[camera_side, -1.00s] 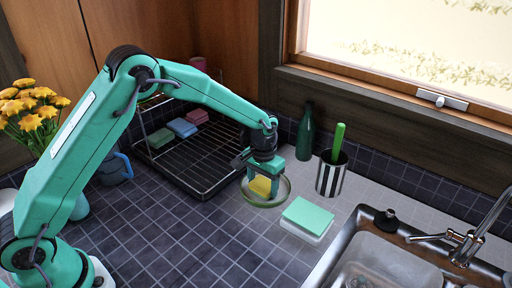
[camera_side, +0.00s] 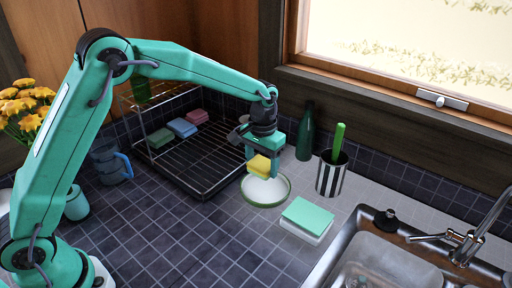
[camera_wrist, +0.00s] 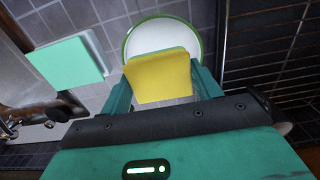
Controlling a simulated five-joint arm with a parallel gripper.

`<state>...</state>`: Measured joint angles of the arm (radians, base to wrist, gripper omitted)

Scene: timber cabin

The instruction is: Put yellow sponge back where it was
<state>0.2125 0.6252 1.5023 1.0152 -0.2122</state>
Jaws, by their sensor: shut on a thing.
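The yellow sponge (camera_side: 258,167) is between the fingers of my gripper (camera_side: 263,168), which is shut on it. It is held above a round white plate with a green rim (camera_side: 266,192). In the wrist view the sponge (camera_wrist: 158,78) sits between both teal fingers of my gripper (camera_wrist: 163,92), with the plate (camera_wrist: 186,30) behind it. The sponge hides part of the plate. The visible part of the plate is bare.
A black dish rack (camera_side: 190,165) with green, blue and pink sponges stands left of the plate. A green-topped block (camera_side: 307,216), a striped cup (camera_side: 332,175) and a green bottle (camera_side: 305,132) stand to the right. The sink (camera_side: 385,262) is at front right. Tiles in front are clear.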

